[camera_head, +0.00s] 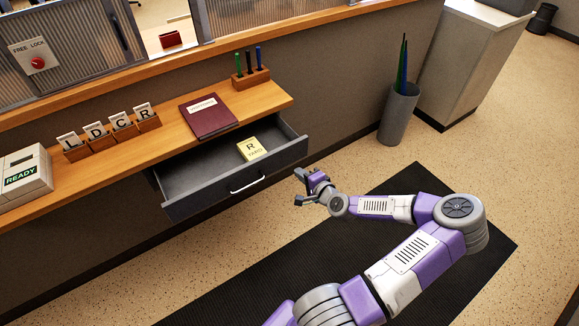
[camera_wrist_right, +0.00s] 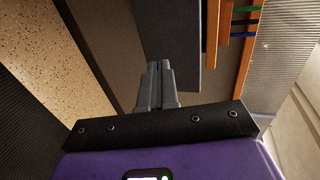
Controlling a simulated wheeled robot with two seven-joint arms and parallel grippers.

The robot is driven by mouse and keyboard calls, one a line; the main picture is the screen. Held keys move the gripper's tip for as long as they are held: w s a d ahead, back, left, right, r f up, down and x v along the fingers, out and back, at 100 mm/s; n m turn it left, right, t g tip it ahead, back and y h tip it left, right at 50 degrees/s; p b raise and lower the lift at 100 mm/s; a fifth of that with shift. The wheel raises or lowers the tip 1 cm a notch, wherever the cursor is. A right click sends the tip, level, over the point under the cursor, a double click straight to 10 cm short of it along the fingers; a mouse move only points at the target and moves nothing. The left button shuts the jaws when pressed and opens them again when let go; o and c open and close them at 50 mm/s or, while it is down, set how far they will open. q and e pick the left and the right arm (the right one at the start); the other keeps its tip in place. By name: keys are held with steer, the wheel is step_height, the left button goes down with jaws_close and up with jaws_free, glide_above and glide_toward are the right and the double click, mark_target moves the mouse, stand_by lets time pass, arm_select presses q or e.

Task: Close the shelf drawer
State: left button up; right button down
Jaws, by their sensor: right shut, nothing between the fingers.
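The shelf drawer (camera_head: 190,205) is a dark grey box pulled out from under the wooden shelf (camera_head: 165,145). Its front carries a light bar handle (camera_head: 247,184). My right gripper (camera_head: 303,176) is beyond the drawer's right front corner, apart from the handle, with nothing held. In the right wrist view its two fingers (camera_wrist_right: 157,86) are together, and a dark grey panel that looks like part of the drawer (camera_wrist_right: 170,40) lies beyond their tips. Contact cannot be judged there. My left gripper is not in view.
On the shelf are a maroon folder (camera_head: 208,115), a pen holder (camera_head: 250,79), several lettered card blocks (camera_head: 110,133) and a READY box (camera_head: 24,178). A grey bin with umbrellas (camera_head: 398,115) stands by the wall. A dark mat (camera_head: 270,275) covers clear floor before the drawer.

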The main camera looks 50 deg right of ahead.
mark_target(284, 159)
steer(key=x, duration=0.2)
steer(key=b+x, duration=0.1)
steer(key=x, duration=0.3)
steer(key=shift+r+b, duration=0.3)
steer(key=shift+r, duration=0.1)
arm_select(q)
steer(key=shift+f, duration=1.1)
arm_select(e)
steer(key=shift+w+d, duration=0.15)
steer(key=shift+w, duration=0.5)
